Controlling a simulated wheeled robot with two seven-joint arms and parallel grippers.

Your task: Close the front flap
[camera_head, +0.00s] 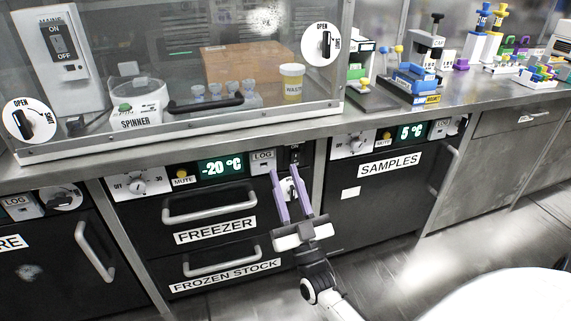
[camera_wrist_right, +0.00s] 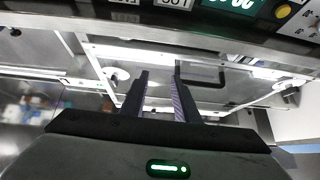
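The front flap (camera_head: 120,62) is the clear panel of the bench-top enclosure, with a dark handle (camera_head: 205,103) low on it. Its left latch knob (camera_head: 28,120) and right latch knob (camera_head: 325,43) have OPEN labels. I cannot tell whether the flap is fully seated. In the right wrist view the dark handle (camera_wrist_right: 202,76) shows just beyond the fingers, upside down. My right gripper (camera_head: 284,171) is open and empty, in front of the freezer drawers and below the bench edge, apart from the flap. The right wrist view shows its parted fingers (camera_wrist_right: 161,75). My left gripper is not in view.
A spinner (camera_head: 138,103), a brown box and a waste jar (camera_head: 291,82) stand behind the panel. The bench edge (camera_head: 170,150) juts above the freezer drawers (camera_head: 210,205) and their handles. Colourful lab items crowd the bench at right.

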